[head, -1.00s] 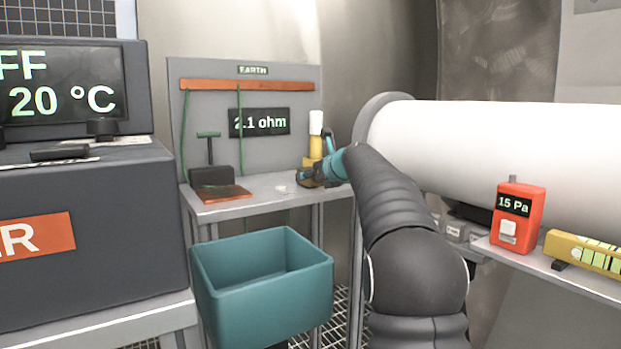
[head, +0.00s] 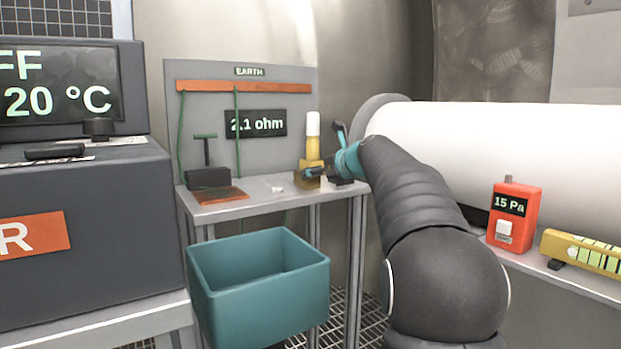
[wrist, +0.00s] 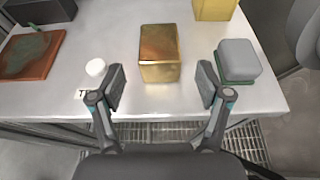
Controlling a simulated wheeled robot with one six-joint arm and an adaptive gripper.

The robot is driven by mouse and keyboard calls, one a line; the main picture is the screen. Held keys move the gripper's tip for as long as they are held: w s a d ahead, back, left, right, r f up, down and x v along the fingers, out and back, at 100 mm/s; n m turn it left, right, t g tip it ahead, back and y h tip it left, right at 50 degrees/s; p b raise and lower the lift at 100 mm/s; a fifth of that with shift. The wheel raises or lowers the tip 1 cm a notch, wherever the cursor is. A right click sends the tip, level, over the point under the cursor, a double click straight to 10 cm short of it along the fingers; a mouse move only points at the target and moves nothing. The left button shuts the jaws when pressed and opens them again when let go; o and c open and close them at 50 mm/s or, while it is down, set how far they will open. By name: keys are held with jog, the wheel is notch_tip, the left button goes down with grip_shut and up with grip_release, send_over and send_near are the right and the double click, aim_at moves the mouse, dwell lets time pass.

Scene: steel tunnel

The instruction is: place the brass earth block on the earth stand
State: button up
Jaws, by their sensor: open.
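The brass block (wrist: 159,52) is a shiny gold cube on the steel table, ahead of my open gripper (wrist: 161,86). In the wrist view it lies between the lines of the two fingers, just beyond the tips, and nothing is gripped. In the head view the block (head: 307,178) is partly hidden by my gripper (head: 322,173). The earth stand appears to be the steel table (head: 252,199) with the grey panel labelled EARTH (head: 188,130). A flat copper plate (head: 222,196) lies at its left, also in the wrist view (wrist: 28,55).
A grey block on a green base (wrist: 237,58) sits right of the brass block. A small white knob (wrist: 95,67) sits left. A yellow post with a white top (head: 313,145) stands behind. A teal bin (head: 258,290) is below, in front of the table.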

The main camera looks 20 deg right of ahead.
jog(key=v, duration=0.5)
jog(key=shift+s, duration=0.25)
